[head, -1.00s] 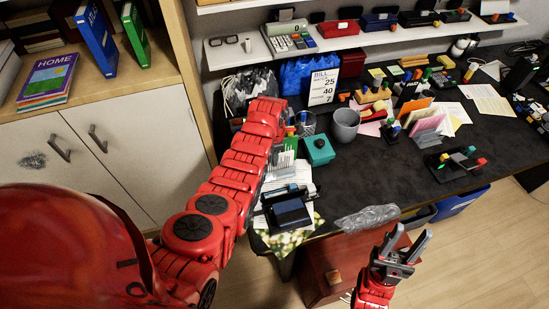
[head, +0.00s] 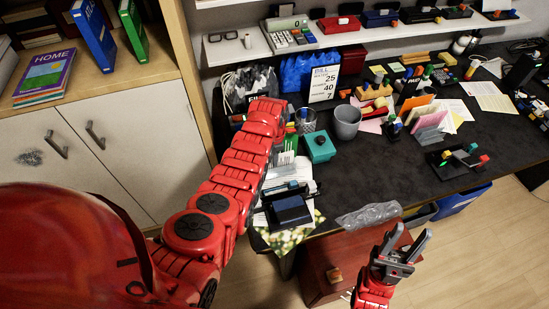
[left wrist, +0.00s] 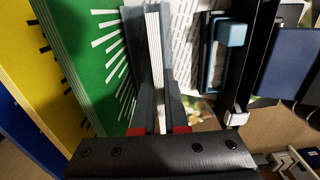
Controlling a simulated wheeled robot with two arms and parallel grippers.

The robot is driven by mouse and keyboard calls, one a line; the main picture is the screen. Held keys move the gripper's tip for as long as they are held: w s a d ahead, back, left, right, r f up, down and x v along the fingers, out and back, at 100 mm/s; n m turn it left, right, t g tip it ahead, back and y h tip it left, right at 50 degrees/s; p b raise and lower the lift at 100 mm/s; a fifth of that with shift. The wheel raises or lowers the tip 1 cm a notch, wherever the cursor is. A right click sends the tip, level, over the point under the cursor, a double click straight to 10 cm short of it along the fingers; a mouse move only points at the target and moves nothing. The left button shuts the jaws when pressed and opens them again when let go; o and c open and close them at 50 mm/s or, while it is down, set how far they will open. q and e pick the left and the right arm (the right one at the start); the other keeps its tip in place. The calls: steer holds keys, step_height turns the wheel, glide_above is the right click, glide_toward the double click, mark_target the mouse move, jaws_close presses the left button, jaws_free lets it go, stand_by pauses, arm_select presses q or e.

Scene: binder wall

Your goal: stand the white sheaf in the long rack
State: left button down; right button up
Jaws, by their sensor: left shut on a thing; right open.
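My left gripper (left wrist: 158,110) is shut on the white sheaf (left wrist: 154,55), a thin upright stack of white sheets seen edge-on between its fingers in the left wrist view. In the head view my red left arm hides that gripper and the sheaf. My right gripper (head: 397,254) is open and empty, low at the right, in front of the desk edge. I cannot make out the long rack for certain; a green panel (left wrist: 85,60) with white stripes and a yellow one (left wrist: 40,65) stand left of the sheaf in the wrist view.
The dark desk (head: 375,180) holds a teal box (head: 319,146), a grey cup (head: 347,122) and a dark blue-topped device (head: 290,210) near its front edge. Crumpled clear plastic (head: 368,217) lies at the edge. A red-brown cabinet (head: 330,268) stands below.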

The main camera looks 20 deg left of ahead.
arm_select(q)
steer(key=c, duration=0.9)
jaws_free()
steer(key=shift+o, duration=0.2)
step_height(320, 180, up, 8)
steer(key=b, duration=0.2)
steer(key=shift+w+f+b, duration=0.1)
steer(key=shift+f+b, duration=0.1)
steer(key=shift+b, duration=0.1)
step_height(320, 180, up, 10)
steer(key=p, duration=0.8)
steer(key=shift+f, duration=0.1)
